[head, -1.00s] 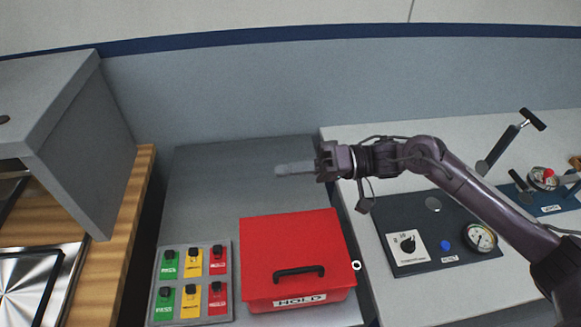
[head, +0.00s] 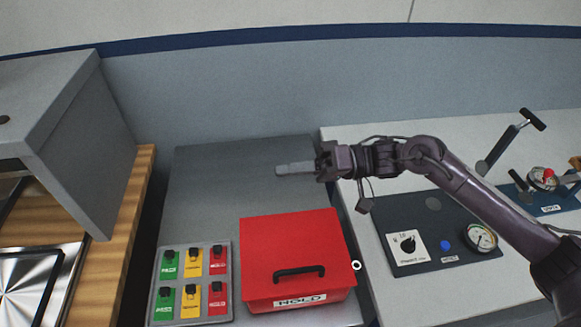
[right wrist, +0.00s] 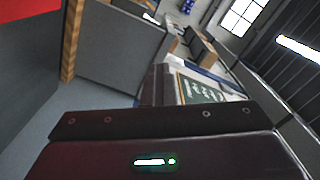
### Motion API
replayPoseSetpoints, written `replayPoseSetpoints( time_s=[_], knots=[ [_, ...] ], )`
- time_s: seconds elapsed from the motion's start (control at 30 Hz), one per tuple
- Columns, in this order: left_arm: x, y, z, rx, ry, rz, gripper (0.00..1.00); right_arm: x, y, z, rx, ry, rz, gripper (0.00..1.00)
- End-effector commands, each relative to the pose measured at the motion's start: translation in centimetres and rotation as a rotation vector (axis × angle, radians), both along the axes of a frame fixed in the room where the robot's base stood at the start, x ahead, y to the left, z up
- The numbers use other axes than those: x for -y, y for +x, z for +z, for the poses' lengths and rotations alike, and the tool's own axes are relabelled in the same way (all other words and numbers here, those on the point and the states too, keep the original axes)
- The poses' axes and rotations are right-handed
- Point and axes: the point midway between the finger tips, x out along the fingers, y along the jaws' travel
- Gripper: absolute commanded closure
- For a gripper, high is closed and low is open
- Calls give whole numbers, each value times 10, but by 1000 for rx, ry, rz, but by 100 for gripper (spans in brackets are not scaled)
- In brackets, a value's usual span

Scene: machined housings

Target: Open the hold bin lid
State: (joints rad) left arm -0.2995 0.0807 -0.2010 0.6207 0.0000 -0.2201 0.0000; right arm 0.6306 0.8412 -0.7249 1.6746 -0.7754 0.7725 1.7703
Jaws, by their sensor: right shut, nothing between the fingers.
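The hold bin is a red box with a flat red lid (head: 292,240), a black handle (head: 299,272) near its front edge and a white HOLD label on its front. The lid is down, flat on the box. My right gripper (head: 283,169) is shut and empty above the grey bench, behind the bin and apart from it, pointing left. In the right wrist view a piece of red (right wrist: 25,10) shows at the top left corner, probably the bin. My left gripper is not in view.
A panel with green, yellow and red switches (head: 193,282) lies left of the bin. A dark gauge panel (head: 430,262) and a lever tool (head: 510,140) are on the white bench at right. A grey cabinet (head: 75,130) stands at left. The grey bench top (head: 205,190) behind the bin is clear.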

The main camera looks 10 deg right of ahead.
Motion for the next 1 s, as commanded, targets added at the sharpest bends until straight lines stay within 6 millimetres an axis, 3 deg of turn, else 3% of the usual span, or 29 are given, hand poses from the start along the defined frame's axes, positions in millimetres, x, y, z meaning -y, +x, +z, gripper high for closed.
replayPoseSetpoints(
  time_s=[0.03, 0.27, 0.63, 1.0],
  knots=[
    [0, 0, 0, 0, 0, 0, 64, 0, 0, 0, 0, 0, 0, 98],
    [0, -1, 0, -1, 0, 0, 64, 0, 0, 0, 0, 0, 0, 68],
    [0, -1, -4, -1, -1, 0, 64, 7, 0, -2, -1, -2, -1, 67],
    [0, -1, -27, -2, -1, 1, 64, 66, 1, -3, 0, -2, -2, 67]
  ],
)
